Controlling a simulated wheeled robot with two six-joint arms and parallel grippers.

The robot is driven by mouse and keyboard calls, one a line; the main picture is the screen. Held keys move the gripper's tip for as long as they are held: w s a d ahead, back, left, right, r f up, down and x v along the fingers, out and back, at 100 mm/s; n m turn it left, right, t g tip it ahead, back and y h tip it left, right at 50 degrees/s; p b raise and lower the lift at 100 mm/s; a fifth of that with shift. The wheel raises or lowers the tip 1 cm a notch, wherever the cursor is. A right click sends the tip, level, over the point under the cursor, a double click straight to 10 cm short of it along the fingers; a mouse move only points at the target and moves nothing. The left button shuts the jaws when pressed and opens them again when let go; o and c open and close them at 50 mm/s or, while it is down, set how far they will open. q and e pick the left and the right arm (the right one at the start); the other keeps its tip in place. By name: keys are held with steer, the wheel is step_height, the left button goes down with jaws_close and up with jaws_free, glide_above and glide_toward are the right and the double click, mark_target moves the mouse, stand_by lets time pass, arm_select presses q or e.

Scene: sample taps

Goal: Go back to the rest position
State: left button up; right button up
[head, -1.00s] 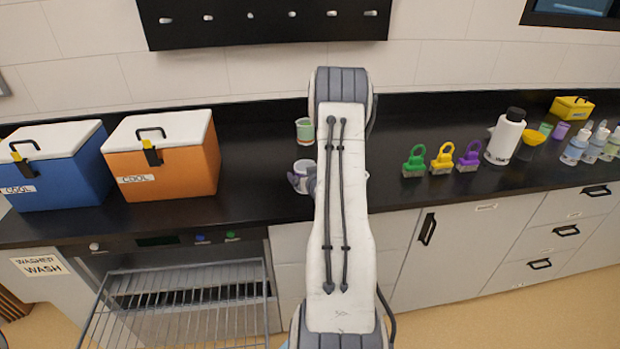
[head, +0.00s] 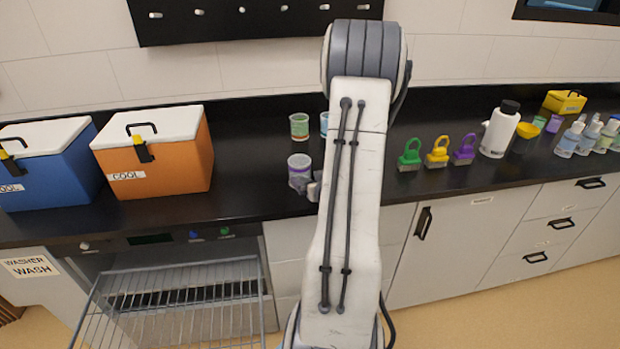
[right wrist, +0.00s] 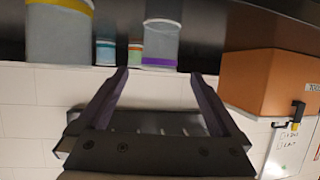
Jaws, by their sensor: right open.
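My right gripper (head: 313,190) shows only in part, behind my right arm in the head view, just to the right of a purple-banded cup (head: 300,166). In the right wrist view the gripper (right wrist: 158,78) has its two fingers wide apart with nothing held. The purple-banded cup (right wrist: 162,45) stands beyond the fingertips there, seemingly apart from them. My left gripper is in neither view.
A green beaker (head: 299,127) and a partly hidden blue one (head: 324,123) stand behind the cup. Orange (head: 158,165) and blue (head: 45,172) coolers are left. A wire rack (head: 180,300) juts out in front.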

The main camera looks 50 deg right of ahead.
mark_target(299, 163)
stand_by(0.3)
steer(key=p+x, duration=0.2)
steer(key=x, duration=0.9)
steer(key=shift+w+d+f, duration=0.15)
steer(key=shift+w, duration=0.2)
steer(key=shift+w+d, duration=0.1)
steer(key=shift+d, duration=0.05)
steer(key=shift+r, duration=0.9)
steer(key=shift+f, duration=0.1)
